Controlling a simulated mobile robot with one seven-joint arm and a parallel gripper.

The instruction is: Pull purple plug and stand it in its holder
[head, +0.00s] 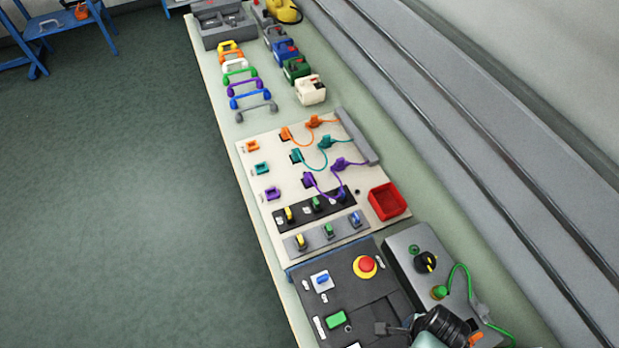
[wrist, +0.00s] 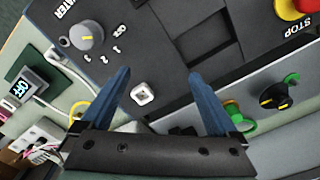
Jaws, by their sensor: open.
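In the head view the purple plug (head: 309,181) sits at a dark socket on the pale board (head: 325,130). Its purple cable loops right to a second purple piece (head: 341,163). The purple holder (head: 273,193) stands to the plug's left and looks empty. My gripper (wrist: 158,74) shows in the wrist view, open and with nothing between its blue fingers. It is over the dark control panel, well away from the plug. The plug and holder are not in the wrist view.
Orange and teal plugs (head: 296,155) with looping cables are farther up the board. A red bin (head: 388,199) is at its right edge. Switch strips (head: 318,207) lie below the plug. A stop button (head: 365,266) and a grey box (head: 410,245) with a green cable are near my arm.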

